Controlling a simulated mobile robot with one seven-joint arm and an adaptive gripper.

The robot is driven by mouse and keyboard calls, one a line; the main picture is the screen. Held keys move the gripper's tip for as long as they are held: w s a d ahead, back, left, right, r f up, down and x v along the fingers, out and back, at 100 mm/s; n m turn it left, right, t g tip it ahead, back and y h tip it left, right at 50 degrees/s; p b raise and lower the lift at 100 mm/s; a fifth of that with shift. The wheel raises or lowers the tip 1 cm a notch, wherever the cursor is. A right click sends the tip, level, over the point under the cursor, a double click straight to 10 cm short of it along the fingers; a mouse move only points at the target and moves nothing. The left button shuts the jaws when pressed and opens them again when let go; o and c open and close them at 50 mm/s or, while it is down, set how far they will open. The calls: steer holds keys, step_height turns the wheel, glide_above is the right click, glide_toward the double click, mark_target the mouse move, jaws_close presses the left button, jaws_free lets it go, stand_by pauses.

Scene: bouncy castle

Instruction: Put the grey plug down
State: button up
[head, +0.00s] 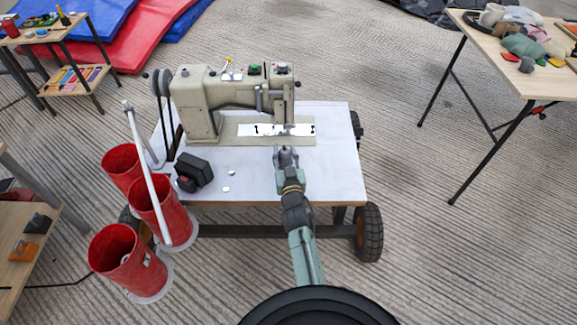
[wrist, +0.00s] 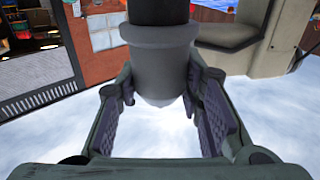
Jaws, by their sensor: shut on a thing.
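The grey plug (wrist: 160,65) fills the top middle of the wrist view, with a dark upper part and a rounded lower end. My gripper (wrist: 160,85) is shut on it, one finger on each side. In the head view my gripper (head: 287,155) is over the front part of the white-topped cart (head: 330,180), just in front of the sewing machine; the plug is small and hard to make out there. White tabletop shows below the plug's end in the wrist view. I cannot tell whether the plug touches it.
The beige sewing machine (head: 200,105) stands at the cart's back. Red buckets (head: 125,255) stand by the cart's left side. The tabletop right of my gripper is clear.

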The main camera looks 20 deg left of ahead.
mark_target(285, 165)
steer(key=shift+f, duration=2.8)
steer(key=o, duration=1.2)
steer(key=shift+f+b, duration=0.1)
steer(key=shift+b, duration=0.2)
